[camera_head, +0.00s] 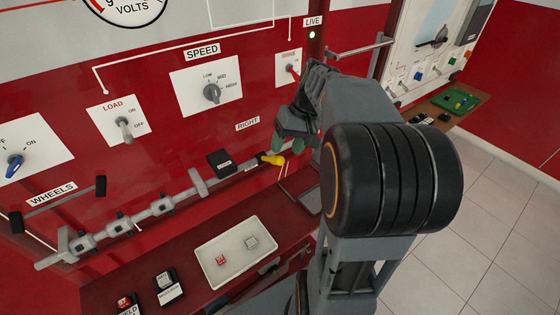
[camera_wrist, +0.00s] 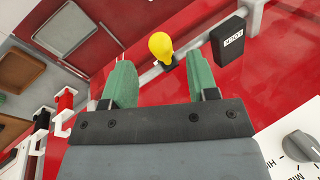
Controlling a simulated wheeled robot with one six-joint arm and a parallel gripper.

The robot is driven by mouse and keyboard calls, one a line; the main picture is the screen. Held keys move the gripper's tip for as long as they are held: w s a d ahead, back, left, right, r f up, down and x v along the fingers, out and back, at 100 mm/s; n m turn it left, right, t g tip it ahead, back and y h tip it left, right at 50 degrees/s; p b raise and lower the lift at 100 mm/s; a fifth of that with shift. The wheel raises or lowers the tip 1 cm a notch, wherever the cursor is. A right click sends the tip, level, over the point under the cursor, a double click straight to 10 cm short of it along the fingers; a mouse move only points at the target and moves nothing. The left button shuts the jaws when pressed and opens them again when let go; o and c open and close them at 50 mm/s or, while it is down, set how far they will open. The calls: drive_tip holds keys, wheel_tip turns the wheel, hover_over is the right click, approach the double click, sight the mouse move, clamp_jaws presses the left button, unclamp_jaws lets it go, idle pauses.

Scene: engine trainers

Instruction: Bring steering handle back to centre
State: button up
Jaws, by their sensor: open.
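The steering handle appears to be the lever with a yellow knob (camera_head: 271,159); it lies at the right end of the long grey linkage, below the RIGHT label (camera_head: 247,124). My gripper (camera_head: 297,146) is open, its green fingers beside and to the right of the knob in the head view. In the wrist view the yellow knob (camera_wrist: 161,46) shows beyond the gap between the open fingertips (camera_wrist: 161,64), with no contact visible. My arm hides part of the panel behind it in the head view.
A black labelled block (camera_head: 221,161) stands close to the handle. The grey linkage bar (camera_head: 163,206) runs left towards the WHEELS label (camera_head: 51,194). A white tray (camera_head: 213,268) with small blocks lies on the red bench. LOAD (camera_head: 124,128) and SPEED (camera_head: 212,92) switches sit above.

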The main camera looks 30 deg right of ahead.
sight(281, 157)
drive_tip(key=shift+x, duration=2.9)
clamp_jaws()
